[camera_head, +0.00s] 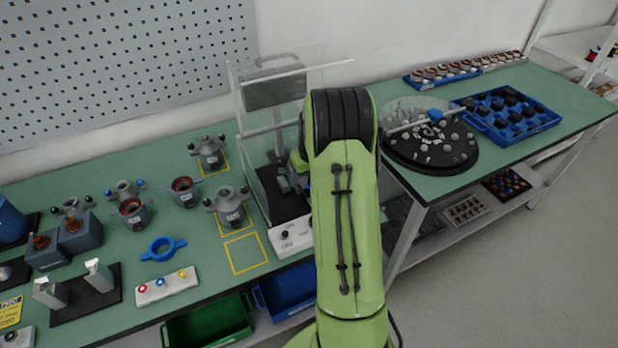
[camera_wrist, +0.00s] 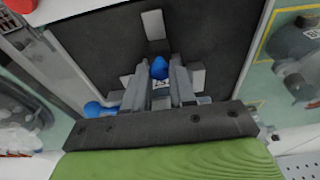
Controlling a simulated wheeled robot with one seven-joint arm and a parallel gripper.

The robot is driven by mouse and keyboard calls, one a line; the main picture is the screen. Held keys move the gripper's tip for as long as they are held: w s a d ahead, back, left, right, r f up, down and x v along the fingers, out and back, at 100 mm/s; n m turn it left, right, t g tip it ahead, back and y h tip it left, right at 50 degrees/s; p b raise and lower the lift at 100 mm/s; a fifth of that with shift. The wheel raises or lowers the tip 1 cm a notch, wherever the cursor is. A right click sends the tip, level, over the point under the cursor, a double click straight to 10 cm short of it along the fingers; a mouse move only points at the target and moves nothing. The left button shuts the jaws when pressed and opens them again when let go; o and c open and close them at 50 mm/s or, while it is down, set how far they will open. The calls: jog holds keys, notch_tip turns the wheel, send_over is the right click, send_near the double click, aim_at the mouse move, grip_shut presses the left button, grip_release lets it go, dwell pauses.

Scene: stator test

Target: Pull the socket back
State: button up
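The test station has clear walls (camera_head: 252,160) and stands behind my green arm in the head view. Its dark base (camera_wrist: 110,40) fills the middle of the wrist view. Grey blocks stand on it, with a blue knob (camera_wrist: 159,68) among them, seemingly part of the socket. My gripper (camera_wrist: 160,75) has its two grey fingers inside the station, one on each side of the knob. I cannot tell whether they touch it. In the head view my arm hides the gripper and most of the socket. A second blue knob (camera_wrist: 93,108) shows left of the fingers.
A white switch box (camera_head: 290,238) stands at the station's front. Grey stators (camera_head: 230,206) and yellow squares (camera_head: 246,254) lie to its left. A black round turntable (camera_head: 432,150) and a blue tray (camera_head: 508,115) are at right. The clear walls stand close around my gripper.

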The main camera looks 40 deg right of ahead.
jog(key=shift+s+a+b, duration=0.2)
jog(key=shift+s+b, duration=0.1)
jog(key=shift+s, duration=0.3)
jog(key=shift+s+a+b, duration=0.15)
jog(key=shift+s+b, duration=0.1)
jog(key=shift+s, duration=0.3)
jog(key=o, duration=0.5)
jog(key=shift+r, duration=0.1)
jog(key=r+p, duration=0.1)
jog(key=r, duration=0.1)
jog(key=r+p, duration=0.1)
jog(key=r, duration=0.1)
jog(key=s+r+p, duration=0.1)
jog(key=p, duration=0.1)
jog(key=shift+a+r, duration=0.15)
jog(key=shift+r, duration=0.25)
